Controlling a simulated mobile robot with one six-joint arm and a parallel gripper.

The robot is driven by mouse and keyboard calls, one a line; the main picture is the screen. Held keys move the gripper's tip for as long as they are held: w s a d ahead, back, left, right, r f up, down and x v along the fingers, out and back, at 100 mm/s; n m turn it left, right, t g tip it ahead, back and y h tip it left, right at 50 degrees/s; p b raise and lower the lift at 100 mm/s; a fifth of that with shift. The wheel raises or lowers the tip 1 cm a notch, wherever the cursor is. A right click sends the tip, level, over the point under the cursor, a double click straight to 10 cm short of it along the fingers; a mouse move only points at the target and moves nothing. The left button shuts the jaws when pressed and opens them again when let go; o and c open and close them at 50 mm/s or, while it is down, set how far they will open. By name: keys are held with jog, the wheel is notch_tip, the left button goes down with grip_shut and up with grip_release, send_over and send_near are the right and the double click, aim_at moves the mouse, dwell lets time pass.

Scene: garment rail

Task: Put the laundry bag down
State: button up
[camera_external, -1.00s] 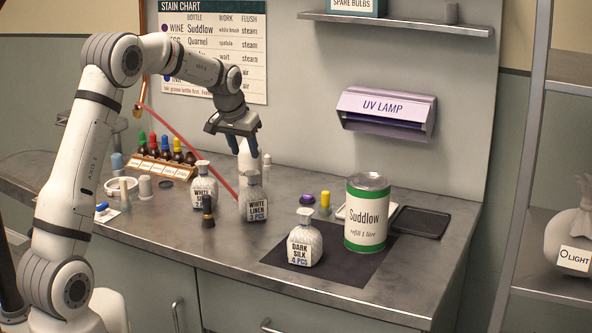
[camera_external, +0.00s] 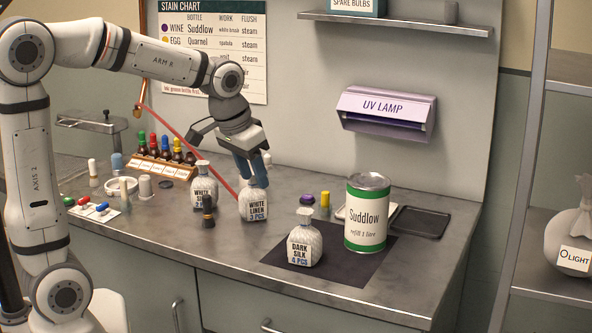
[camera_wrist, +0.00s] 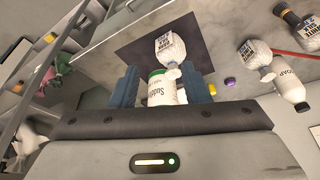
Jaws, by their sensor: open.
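Three small white labelled bags stand upright on the bench. They are the WHITE LINEN bag (camera_external: 254,205), the DARK SILK bag (camera_external: 305,246) on a dark mat (camera_external: 371,250), and another WHITE bag (camera_external: 204,192), its label partly hidden by a brush. My gripper (camera_external: 252,176) is open and empty, pointing down, and overlaps the top of the WHITE LINEN bag in the external view. In the wrist view the WHITE LINEN bag (camera_wrist: 254,55) lies right of both fingers, outside the gap. The DARK SILK bag (camera_wrist: 170,46) shows beyond the fingers.
A Suddlow can (camera_external: 367,215) stands on the mat beside the DARK SILK bag. A dark brush (camera_external: 208,215) stands left of the WHITE LINEN bag. A soap bottle (camera_wrist: 290,88) stands close to it. A shallow black tray (camera_external: 420,222) lies right. The front bench strip is clear.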

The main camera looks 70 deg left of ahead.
jog(key=s+d+f+m, duration=0.2)
jog(key=s+d, duration=0.5)
jog(key=s, duration=0.1)
jog(key=s+d+f+m+h, duration=0.1)
jog(key=s+d+f+m, duration=0.1)
jog(key=s+d, duration=0.6)
jog(key=shift+d+f, duration=0.2)
jog(key=shift+f, duration=0.1)
jog(key=shift+o, duration=0.5)
jog(key=shift+w, duration=0.15)
jog(key=n+t+b, duration=0.1)
jog(key=b, duration=0.1)
send_over(302, 213)
jog(key=s, duration=0.2)
notch_tip(302, 213, down, 5)
jog(key=p+x, duration=0.1)
jog(key=x, duration=0.6)
jog(key=shift+w+a+f, duration=0.1)
jog(key=shift+w+f, duration=0.05)
jog(key=shift+c, duration=0.4)
